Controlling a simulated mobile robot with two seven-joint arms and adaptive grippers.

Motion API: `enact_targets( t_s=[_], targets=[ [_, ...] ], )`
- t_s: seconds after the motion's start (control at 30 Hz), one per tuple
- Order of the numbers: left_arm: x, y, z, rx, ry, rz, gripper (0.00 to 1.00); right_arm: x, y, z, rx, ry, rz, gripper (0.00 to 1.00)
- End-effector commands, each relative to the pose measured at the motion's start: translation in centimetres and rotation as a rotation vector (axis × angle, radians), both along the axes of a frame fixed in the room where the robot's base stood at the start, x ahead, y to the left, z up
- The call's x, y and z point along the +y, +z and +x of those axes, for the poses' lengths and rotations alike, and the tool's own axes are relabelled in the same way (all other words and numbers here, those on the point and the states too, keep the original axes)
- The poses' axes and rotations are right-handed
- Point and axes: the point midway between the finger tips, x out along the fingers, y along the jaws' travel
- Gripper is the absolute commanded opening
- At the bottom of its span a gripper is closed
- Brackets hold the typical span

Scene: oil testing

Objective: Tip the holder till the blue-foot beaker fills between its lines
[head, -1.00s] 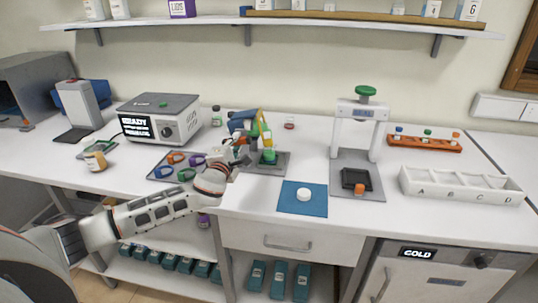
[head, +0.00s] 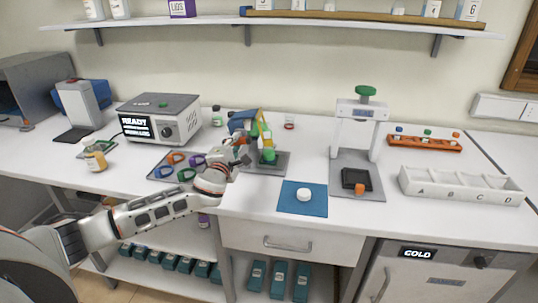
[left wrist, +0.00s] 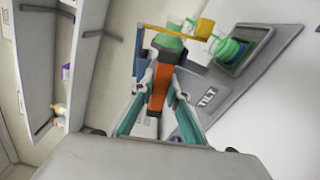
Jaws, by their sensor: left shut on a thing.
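The holder (head: 264,127), with blue and yellow parts, stands at the grey plate (head: 282,161) left of the bench's centre. My left gripper (head: 242,152) is beside it on the left. In the left wrist view its fingers (left wrist: 159,108) are shut on an orange handle (left wrist: 158,88). A green-topped part sits just beyond the handle, and a yellow bar (left wrist: 203,28) crosses the top. I cannot make out a blue foot, the lines or a liquid level. My right gripper is out of view.
A tray (head: 165,178) of coloured rings lies left of the plate. A blue mat (head: 302,208) with a white disc lies in front. A white press-like stand (head: 362,120) and a compartment tray (head: 460,187) stand to the right. A shelf (head: 300,28) runs above.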

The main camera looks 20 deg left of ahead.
Motion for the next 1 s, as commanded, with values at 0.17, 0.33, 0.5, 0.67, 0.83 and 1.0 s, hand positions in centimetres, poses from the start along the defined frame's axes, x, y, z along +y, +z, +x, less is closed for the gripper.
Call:
enact_targets(
  t_s=[0.17,0.33,0.5,0.67,0.83,1.0],
  targets=[
    [-0.15,-0.19,-0.03,-0.035,-0.002,-0.161,0.00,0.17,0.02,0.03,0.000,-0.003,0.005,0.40],
    [-0.15,-0.20,-0.04,-0.104,-0.001,-0.444,0.00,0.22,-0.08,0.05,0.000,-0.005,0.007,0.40],
    [-0.12,-0.15,-0.02,-0.164,-0.001,-0.690,0.00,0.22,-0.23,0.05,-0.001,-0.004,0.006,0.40],
    [-0.12,-0.07,-0.01,-0.184,-0.001,-0.770,0.00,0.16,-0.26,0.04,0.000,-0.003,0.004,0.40],
    [-0.11,-0.06,0.00,-0.183,-0.001,-0.768,0.00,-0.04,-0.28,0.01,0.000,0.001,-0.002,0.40],
    [-0.10,-0.06,-0.01,-0.183,-0.001,-0.767,0.00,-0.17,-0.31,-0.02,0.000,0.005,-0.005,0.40]
  ],
)
